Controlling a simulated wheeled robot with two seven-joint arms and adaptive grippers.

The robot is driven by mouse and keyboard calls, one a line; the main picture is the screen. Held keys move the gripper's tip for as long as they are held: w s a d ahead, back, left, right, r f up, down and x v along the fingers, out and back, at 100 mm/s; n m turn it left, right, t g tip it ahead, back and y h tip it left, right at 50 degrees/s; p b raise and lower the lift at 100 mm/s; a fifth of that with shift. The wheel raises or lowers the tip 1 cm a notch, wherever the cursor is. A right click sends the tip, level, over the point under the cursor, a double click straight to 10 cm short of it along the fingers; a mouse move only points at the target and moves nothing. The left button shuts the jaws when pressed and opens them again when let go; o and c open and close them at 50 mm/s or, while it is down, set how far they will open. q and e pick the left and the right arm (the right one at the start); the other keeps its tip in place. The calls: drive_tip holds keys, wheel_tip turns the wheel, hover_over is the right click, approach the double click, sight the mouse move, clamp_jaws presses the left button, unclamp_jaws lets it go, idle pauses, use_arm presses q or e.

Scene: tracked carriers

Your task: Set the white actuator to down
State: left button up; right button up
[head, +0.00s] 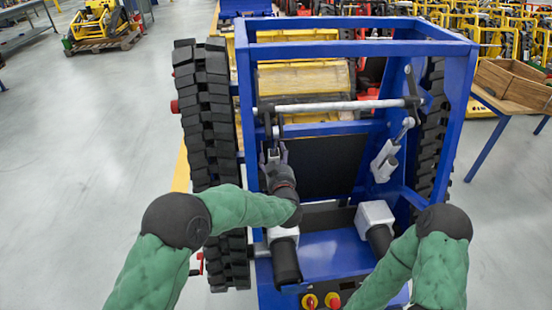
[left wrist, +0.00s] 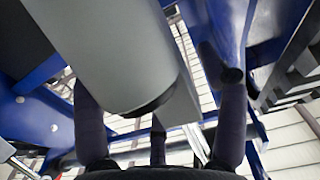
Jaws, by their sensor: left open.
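A white actuator (head: 385,160) is fixed at a tilt to the right inside of the blue carrier frame. My left gripper (head: 275,153) is at the left inside of the frame, below the grey cross bar. In the left wrist view a pale grey cylinder body (left wrist: 115,45) fills the upper left, very close to my open left gripper (left wrist: 160,125). One finger is to its left, another to its right; I cannot tell whether they touch it. In the head view my gripper and arm mostly hide this body. My right gripper is not in view; only the right arm shows.
The blue carrier frame (head: 345,50) surrounds the left hand, with a black track (head: 205,120) on each side. White blocks with black cylinders (head: 375,218) stand at the front. Red and yellow buttons (head: 332,300) are on the near edge. Open floor lies left.

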use_arm(q)
clamp_jaws()
drive_tip(key=s+f+t+b, duration=0.1)
drive_tip(key=b, duration=0.2)
drive_tip(key=s+f+t+b, duration=0.1)
drive_tip(key=s+b, duration=0.1)
drive_tip(key=b, duration=0.1)
drive_tip(key=s+d+f+t+b, duration=0.1)
drive_tip(key=t+b, duration=0.1)
drive_tip(key=b, duration=0.2)
drive_tip(key=shift+s+y, duration=0.4)
drive_tip(key=shift+s+d+f+t+y+b, duration=0.15)
drive_tip(key=shift+s+f+t+b, duration=0.2)
drive_tip(key=shift+s+f+t, duration=0.35)
drive_tip(key=shift+s+d+f+t+y+b, duration=0.15)
drive_tip(key=shift+s+f+t+b, duration=0.25)
drive_tip(key=shift+s+t, duration=0.4)
drive_tip(key=shift+f, duration=0.1)
